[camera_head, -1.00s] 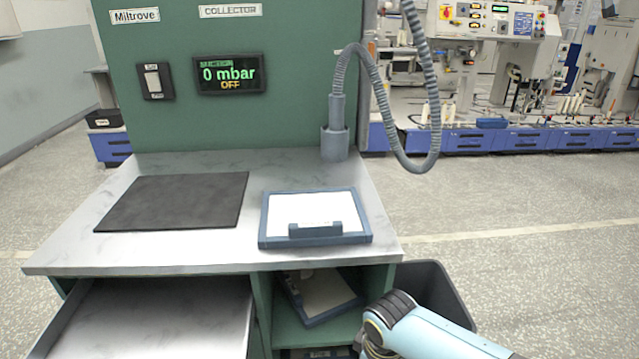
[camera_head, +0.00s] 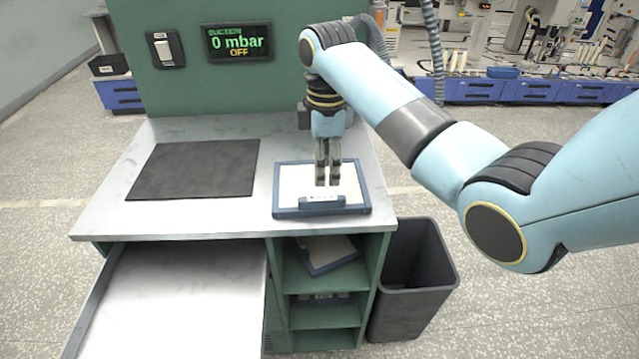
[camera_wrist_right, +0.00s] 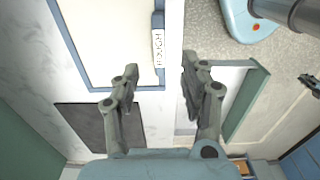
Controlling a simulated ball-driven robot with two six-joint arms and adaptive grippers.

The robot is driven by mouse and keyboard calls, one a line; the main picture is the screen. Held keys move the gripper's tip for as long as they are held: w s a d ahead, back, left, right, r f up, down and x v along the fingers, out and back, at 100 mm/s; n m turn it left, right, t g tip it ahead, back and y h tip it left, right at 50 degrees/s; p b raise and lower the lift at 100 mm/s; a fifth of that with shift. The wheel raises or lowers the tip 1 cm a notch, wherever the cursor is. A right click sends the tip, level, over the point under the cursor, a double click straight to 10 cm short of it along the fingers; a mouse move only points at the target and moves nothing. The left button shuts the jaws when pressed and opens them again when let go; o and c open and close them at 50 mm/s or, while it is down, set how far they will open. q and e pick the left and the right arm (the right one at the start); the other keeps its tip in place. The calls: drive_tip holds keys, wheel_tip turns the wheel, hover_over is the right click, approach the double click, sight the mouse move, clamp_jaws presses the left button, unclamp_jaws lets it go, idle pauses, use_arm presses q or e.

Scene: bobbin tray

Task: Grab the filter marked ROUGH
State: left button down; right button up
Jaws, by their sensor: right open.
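A flat filter with a blue frame and a pale panel (camera_head: 289,189) lies on the bench top, its blue handle block at the front edge. In the right wrist view the filter (camera_wrist_right: 100,40) carries a white label on its handle (camera_wrist_right: 158,42); the lettering is turned sideways and too small to read surely. My right gripper (camera_head: 328,184) points down over the filter. In the wrist view the open fingers (camera_wrist_right: 158,70) stand either side of the handle's line, with nothing between them. A second blue-framed filter (camera_head: 325,255) leans in the upper shelf; no marking is legible.
A dark mat (camera_head: 195,170) lies on the bench (camera_head: 160,222) at left. An open drawer (camera_head: 180,300) juts out in front. A black bin (camera_head: 415,280) stands right of the shelves. The panel display (camera_head: 237,42) reads 0 mbar, OFF.

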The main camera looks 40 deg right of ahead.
sight(322, 198)
drive_tip(key=f, duration=0.9)
drive_tip(key=shift+w+a, duration=0.25)
clamp_jaws()
drive_tip(key=shift+r, duration=0.1)
